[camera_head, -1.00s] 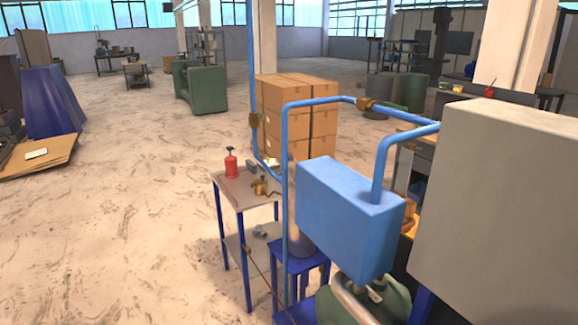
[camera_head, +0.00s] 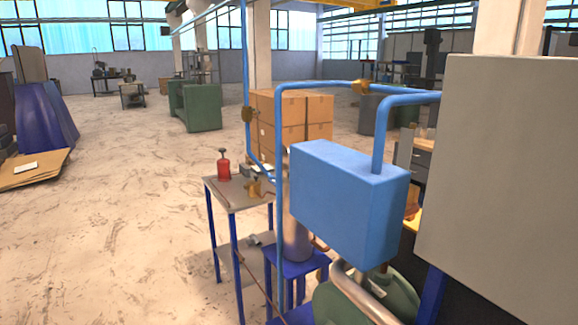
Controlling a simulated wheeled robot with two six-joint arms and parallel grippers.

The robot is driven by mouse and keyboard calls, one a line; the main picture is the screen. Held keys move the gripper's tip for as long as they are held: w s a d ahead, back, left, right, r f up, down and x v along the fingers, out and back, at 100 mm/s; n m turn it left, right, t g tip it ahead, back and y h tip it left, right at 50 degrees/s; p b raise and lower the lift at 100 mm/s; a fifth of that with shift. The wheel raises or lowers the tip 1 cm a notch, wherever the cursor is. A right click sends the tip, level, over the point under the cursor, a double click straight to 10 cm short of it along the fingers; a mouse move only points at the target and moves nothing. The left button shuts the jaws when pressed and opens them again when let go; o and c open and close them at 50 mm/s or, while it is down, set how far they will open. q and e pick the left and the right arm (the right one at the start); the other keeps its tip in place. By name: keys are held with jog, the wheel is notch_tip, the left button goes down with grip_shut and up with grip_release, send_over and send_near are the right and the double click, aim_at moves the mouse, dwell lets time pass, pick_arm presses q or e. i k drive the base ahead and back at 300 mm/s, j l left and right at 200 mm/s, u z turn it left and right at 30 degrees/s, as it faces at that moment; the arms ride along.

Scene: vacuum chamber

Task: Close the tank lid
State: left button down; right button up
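No tank lid can be made out for certain. A blue box (camera_head: 345,205) with blue pipes (camera_head: 318,88) stands right of the middle. Below it is a rounded green body (camera_head: 398,300) with a metal pipe (camera_head: 362,296) in front, cut off by the bottom edge; I cannot tell whether it belongs to the tank. A large grey box (camera_head: 500,180) fills the right side and hides what is behind it. Neither of my grippers is in view.
A small blue-legged table (camera_head: 238,192) with a red bottle (camera_head: 223,165) stands left of the blue box. A blue stand (camera_head: 296,262) holds a metal cylinder (camera_head: 297,232). Cardboard boxes (camera_head: 305,112) are stacked behind. The floor (camera_head: 110,220) on the left is open.

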aim_at(285, 153)
jog(key=i+j+z, duration=0.2)
jog(key=z, duration=0.25)
jog(key=i+j+z, duration=0.35)
jog(key=z, duration=0.15)
